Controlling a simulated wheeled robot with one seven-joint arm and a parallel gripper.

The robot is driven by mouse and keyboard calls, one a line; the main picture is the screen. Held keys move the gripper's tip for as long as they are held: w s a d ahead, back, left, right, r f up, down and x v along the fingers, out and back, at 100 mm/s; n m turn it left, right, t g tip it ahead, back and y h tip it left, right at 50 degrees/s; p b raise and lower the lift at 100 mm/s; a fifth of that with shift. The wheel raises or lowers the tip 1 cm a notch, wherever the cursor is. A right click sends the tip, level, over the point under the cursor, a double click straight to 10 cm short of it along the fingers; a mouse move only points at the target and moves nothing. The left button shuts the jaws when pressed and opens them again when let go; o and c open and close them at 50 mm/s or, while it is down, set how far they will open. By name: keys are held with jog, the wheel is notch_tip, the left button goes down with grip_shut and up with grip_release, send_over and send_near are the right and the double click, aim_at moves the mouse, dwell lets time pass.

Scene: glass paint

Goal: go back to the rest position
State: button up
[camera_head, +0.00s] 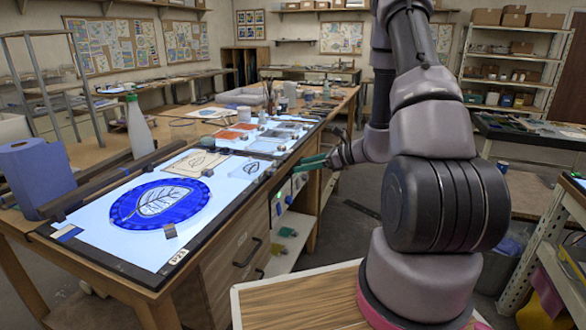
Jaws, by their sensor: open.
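My arm rises at the right of the head view and bends down to the left. My gripper (299,164) is at its end, with two teal fingers pointing left beside the right edge of the workbench. The fingers look apart, with nothing seen between them. A blue round piece with a pale leaf drawing (160,203) lies flat on the lit white panel (95,233) at the near left. My gripper is well apart from it, farther back and to the right.
Several sheets, small blocks and coloured tiles (232,134) lie along the workbench. A white bottle with a green cap (139,130) and a blue paper roll (36,172) stand on its left. A metal rack (560,235) stands at the right. Some floor (350,228) shows between bench and arm.

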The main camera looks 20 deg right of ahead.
jog(key=s+a+r+n+g+h, duration=0.2)
jog(key=s+r+n, duration=0.6)
jog(key=r, duration=0.3)
jog(key=s+a+r+n+g+h, duration=0.3)
jog(key=s+r+n, duration=0.5)
jog(key=s+r, duration=0.2)
notch_tip(320, 180, up, 2)
jog(key=shift+s+a+r+n, duration=0.1)
jog(key=shift+s+a+n, duration=0.2)
jog(key=shift+s, duration=0.1)
jog(key=s+d+r+n+t+h, duration=0.3)
jog(key=s+d+r+n, duration=0.1)
jog(key=s+r, duration=0.2)
jog(key=shift+r+t+h, duration=0.35)
jog(key=shift+t+h, duration=0.05)
jog(key=m+t+y, duration=0.1)
jog(key=m+y, duration=0.8)
jog(key=m, duration=1.2)
send_near(275, 170)
jog(key=x, duration=0.8)
jog(key=shift+w+a+f, duration=0.15)
